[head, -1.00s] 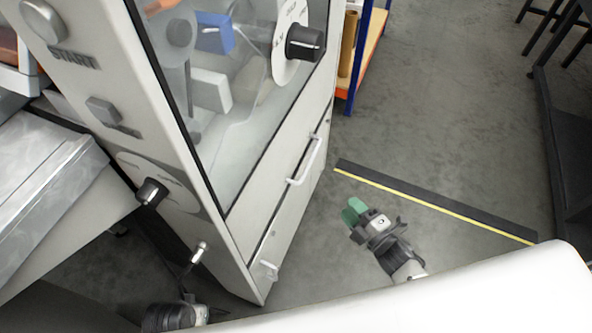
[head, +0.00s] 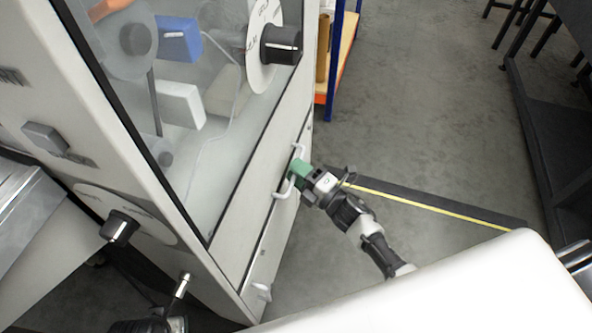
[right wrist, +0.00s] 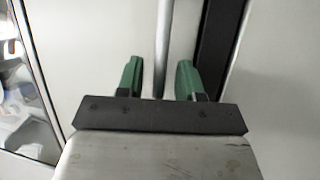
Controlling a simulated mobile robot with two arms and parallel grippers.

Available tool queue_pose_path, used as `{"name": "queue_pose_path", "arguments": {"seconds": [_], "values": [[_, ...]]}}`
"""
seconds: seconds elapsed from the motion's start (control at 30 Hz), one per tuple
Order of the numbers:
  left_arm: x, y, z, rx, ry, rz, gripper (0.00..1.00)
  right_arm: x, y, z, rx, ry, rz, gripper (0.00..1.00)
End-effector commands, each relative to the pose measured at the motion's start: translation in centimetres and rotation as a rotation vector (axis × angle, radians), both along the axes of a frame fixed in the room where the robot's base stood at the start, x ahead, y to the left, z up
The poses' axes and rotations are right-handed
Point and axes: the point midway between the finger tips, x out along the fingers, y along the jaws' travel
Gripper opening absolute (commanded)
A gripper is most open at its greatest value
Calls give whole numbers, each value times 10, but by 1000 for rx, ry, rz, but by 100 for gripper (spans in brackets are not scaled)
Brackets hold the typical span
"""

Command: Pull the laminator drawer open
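The laminator drawer (head: 262,205) is a pale panel low on the side of the white machine, below the window, and looks flush with it. Its bar handle (head: 283,191) is partly covered by my right gripper (head: 299,173). In the right wrist view, the handle bar (right wrist: 164,45) stands between the two green fingertips of my right gripper (right wrist: 160,78), with a gap on each side. The fingers are open around the bar. A dark part of what seems my left gripper (head: 172,324) shows at the bottom edge; its fingers cannot be made out.
Knobs (head: 119,228) and a lever (head: 182,284) stick out from the machine's front. A blue-and-orange shelf rack (head: 336,60) stands behind it. A dark bench (head: 560,110) is at the right. The floor between is clear, with a black and yellow strip (head: 430,203).

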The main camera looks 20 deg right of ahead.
Motion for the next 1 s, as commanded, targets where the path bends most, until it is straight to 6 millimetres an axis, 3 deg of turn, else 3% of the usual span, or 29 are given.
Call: {"name": "queue_pose_path", "arguments": {"seconds": [0.33,0.57,0.6,1.0], "values": [[0,0,1,1,1,1,43,4,3,1,1,1,0,37],[0,0,1,1,0,1,43,3,2,1,1,1,0,1],[0,0,1,1,0,1,43,3,2,1,1,1,0,0],[0,0,1,-1,-3,1,43,1,-2,0,0,2,0,0]]}}
